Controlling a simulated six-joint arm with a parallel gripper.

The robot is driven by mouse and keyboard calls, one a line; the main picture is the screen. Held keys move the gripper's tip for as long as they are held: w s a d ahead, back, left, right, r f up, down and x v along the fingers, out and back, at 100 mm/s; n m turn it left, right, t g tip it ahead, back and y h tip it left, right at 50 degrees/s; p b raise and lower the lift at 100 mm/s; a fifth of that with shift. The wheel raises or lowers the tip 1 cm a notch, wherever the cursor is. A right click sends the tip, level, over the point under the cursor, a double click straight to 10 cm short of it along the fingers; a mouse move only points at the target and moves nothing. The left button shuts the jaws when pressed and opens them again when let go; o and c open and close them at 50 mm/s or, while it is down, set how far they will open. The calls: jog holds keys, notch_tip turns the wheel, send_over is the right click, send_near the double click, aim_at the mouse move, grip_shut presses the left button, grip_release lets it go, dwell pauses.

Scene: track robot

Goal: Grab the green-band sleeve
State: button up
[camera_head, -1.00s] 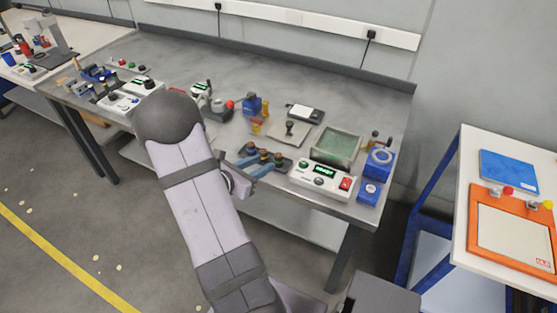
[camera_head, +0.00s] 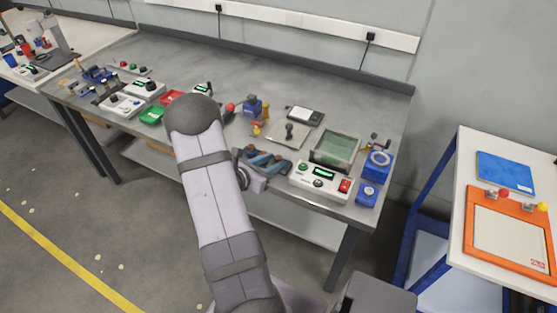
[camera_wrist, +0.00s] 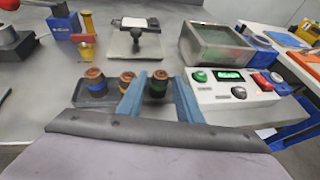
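The green-band sleeve (camera_wrist: 157,86) is a dark upright cylinder with a copper-coloured top and a green band, at the right end of a row of sleeves on a dark holder (camera_wrist: 92,98). A yellow-band sleeve (camera_wrist: 127,80) and a blue-band sleeve (camera_wrist: 95,82) stand to its left. My gripper (camera_wrist: 158,82) is open, with one blue finger on each side of the green-band sleeve in the wrist view. A gap shows at its right side; contact at the left cannot be told. In the head view my gripper (camera_head: 266,162) hides most of the sleeves.
A white control box (camera_wrist: 235,90) with buttons stands close to the right finger. A green-topped bin (camera_wrist: 218,45) and a plate with a post (camera_wrist: 133,42) lie behind. A blue device (camera_wrist: 66,25) and a yellow-and-red piece (camera_wrist: 88,25) stand at the back left.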

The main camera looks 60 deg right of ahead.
jog(key=shift+s+d+f, duration=0.1)
jog(key=shift+d+f, duration=0.15)
jog(key=shift+d, duration=0.35)
jog(key=shift+c, duration=0.3)
grip_shut()
jog(key=shift+r, duration=0.1)
